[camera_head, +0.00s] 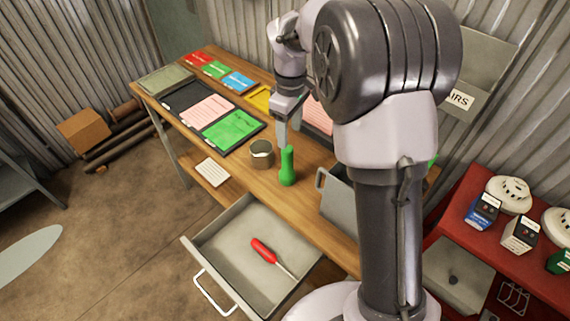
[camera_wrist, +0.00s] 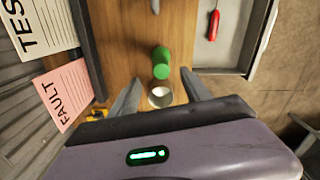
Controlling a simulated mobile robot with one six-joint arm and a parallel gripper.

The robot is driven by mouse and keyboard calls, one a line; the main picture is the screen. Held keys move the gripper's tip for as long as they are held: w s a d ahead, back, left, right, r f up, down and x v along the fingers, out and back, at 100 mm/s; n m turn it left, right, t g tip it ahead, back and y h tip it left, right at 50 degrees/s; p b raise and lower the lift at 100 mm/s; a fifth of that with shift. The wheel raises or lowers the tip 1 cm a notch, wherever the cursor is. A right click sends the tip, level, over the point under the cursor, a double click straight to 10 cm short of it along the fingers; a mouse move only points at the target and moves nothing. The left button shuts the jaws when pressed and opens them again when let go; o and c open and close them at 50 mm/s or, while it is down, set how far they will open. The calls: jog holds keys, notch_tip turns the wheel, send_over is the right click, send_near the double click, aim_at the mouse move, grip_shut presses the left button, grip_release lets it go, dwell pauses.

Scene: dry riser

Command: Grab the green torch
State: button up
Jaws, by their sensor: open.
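The green torch (camera_head: 287,168) stands upright on the wooden bench, beside a small round tin (camera_head: 262,154). My gripper (camera_head: 289,136) is above the bench, close to the torch's top and pointing down, its jaws apart with nothing between them that I can make out. In the wrist view the torch (camera_wrist: 161,63) appears just beyond my fingertips (camera_wrist: 159,76), roughly centred between them. The tin (camera_wrist: 160,97) appears between the two fingers in that view, lower down on the bench.
An open drawer (camera_head: 215,237) holds a red screwdriver (camera_head: 263,251). A grey case (camera_head: 339,203) stands right of the torch. Coloured cards and a black tray (camera_head: 190,95) cover the bench's far left. A red cabinet (camera_head: 520,245) with detectors stands at right.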

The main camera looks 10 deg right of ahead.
aim_at(287, 157)
notch_tip(287, 157, down, 6)
jog(key=shift+r+b, duration=0.15)
jog(key=shift+b, duration=0.7)
jog(key=f+b, duration=0.2)
jog(key=f, duration=0.1)
jog(key=f+b, duration=0.1)
jog(key=f, duration=0.1)
jog(key=shift+w+a+f, duration=0.2)
jog(key=shift+a+f, duration=0.05)
jog(key=shift+a, duration=0.05)
jog(key=shift+r, duration=0.2)
jog(key=shift+c, duration=0.7)
grip_shut()
